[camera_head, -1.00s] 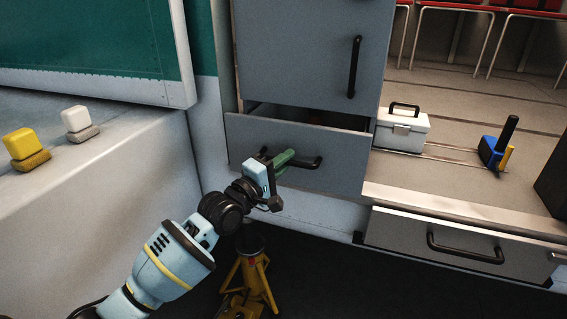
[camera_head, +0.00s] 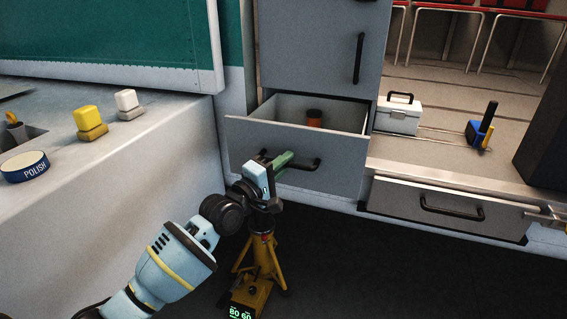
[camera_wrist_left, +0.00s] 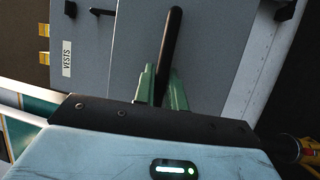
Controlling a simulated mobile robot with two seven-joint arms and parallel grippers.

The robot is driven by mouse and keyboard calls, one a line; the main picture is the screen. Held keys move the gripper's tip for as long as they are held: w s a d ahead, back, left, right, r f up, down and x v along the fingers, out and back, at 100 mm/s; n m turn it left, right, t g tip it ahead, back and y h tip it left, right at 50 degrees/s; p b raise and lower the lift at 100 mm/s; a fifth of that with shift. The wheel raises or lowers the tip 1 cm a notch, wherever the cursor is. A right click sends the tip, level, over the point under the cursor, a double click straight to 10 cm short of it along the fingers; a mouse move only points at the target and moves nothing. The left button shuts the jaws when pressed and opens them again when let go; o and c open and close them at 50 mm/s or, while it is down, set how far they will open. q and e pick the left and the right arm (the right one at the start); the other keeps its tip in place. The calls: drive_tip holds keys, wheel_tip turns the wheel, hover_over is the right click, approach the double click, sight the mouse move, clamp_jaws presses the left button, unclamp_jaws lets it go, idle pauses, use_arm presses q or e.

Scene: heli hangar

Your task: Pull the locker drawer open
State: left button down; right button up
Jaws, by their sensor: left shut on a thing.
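The locker drawer (camera_head: 335,146) is a grey front with a black bar handle (camera_head: 306,164), below the grey locker door (camera_head: 315,50). The drawer stands well out from the locker, and an orange container with a dark lid (camera_head: 314,119) shows inside. My left gripper (camera_head: 280,161) is shut on the drawer handle, near its left end. In the left wrist view the green fingers (camera_wrist_left: 162,90) stand on either side of the black handle (camera_wrist_left: 170,45). My right gripper is in neither view.
A yellow stand (camera_head: 258,262) is on the floor below my left wrist. A lower drawer (camera_head: 448,207) is at right, under a shelf with a white case (camera_head: 398,117) and a blue holder (camera_head: 481,128). A ledge at left carries yellow (camera_head: 88,120) and white (camera_head: 127,102) blocks and a polish tin (camera_head: 25,166).

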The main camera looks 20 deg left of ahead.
use_arm(q)
drive_tip(key=shift+s, duration=0.3)
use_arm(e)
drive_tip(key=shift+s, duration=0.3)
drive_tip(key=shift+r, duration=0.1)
use_arm(q)
drive_tip(key=c, duration=1.5)
unclamp_jaws()
drive_tip(key=shift+o, duration=0.2)
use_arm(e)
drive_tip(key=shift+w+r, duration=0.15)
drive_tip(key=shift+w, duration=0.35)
use_arm(q)
drive_tip(key=v, duration=0.7)
drive_tip(key=shift+s+a, duration=0.2)
drive_tip(key=shift+s, duration=0.1)
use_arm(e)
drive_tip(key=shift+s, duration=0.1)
